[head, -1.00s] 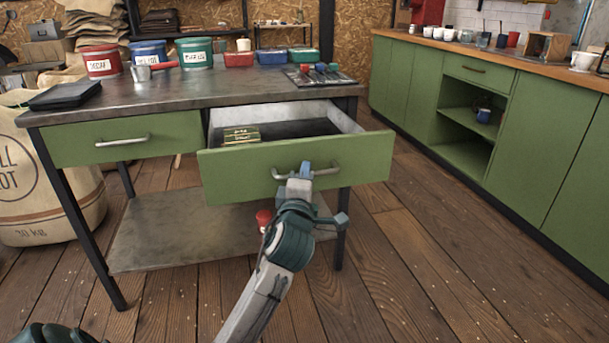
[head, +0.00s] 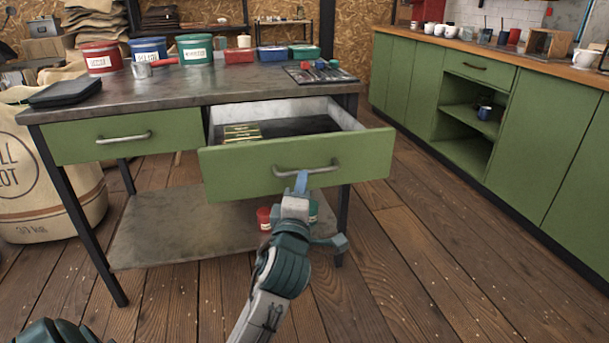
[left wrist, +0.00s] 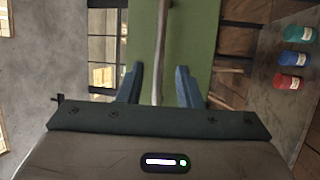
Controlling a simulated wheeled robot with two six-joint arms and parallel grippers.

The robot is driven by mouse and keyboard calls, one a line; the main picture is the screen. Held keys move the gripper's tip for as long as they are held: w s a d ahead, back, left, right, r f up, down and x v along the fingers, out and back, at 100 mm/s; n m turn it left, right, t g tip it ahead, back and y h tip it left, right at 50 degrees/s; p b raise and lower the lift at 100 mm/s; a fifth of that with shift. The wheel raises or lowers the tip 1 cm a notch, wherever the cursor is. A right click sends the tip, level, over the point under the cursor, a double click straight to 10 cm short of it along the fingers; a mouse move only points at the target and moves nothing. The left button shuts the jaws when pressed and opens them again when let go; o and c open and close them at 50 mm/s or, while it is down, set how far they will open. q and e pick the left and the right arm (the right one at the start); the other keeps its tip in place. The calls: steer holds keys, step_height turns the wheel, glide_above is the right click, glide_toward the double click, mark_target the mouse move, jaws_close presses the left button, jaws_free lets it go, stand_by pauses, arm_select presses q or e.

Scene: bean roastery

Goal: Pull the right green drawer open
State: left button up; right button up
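The right green drawer (head: 240,171) is pulled well out of the metal-topped workbench (head: 190,87). Its inside shows, with gold packets (head: 242,132) at the left; they also show in the left wrist view (left wrist: 103,76). Its bar handle (head: 322,169) is on the front. My left gripper (head: 301,184) is at the handle, just in front of and below it. In the left wrist view my gripper (left wrist: 158,86) has its fingers apart, with the handle bar (left wrist: 158,60) between them and gaps on both sides. My right gripper is not in view.
The left drawer (head: 160,136) is closed. Tins, including a red one (head: 264,218), stand on the lower shelf (head: 150,235). Sacks (head: 50,180) stand at the left. Wooden floor (head: 430,260) is clear between the bench and the green cabinets (head: 545,140).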

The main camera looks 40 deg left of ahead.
arm_select(q)
steer(key=v, duration=0.5)
steer(key=shift+s, duration=0.15)
steer(key=shift+d, duration=0.1)
